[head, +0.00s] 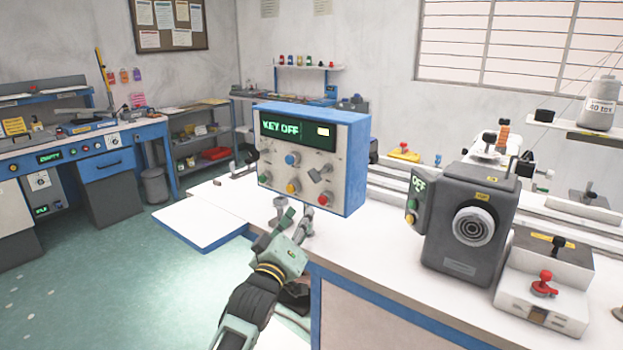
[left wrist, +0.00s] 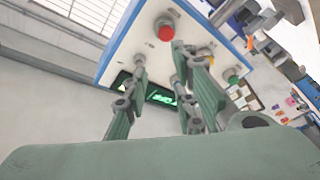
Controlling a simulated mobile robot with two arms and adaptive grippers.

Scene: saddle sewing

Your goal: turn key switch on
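The control box (head: 346,172) is a blue case with a light front panel. Its green display (head: 280,129) reads "KEY OFF". The grey key switch (head: 320,172) sits on the right of the panel, above a red button (head: 326,199). My left gripper (head: 293,211) is just below and in front of the panel, fingers apart and empty. In the left wrist view the panel appears upside down, with the red button (left wrist: 165,32) beyond the open fingers (left wrist: 160,56). My right gripper is not in view.
A dark grey machine unit (head: 468,225) with an "OFF" display stands to the right on the white worktop (head: 375,240). A white block with a red knob (head: 543,285) is at the lower right. Another workbench (head: 85,140) is at the far left, with open floor between.

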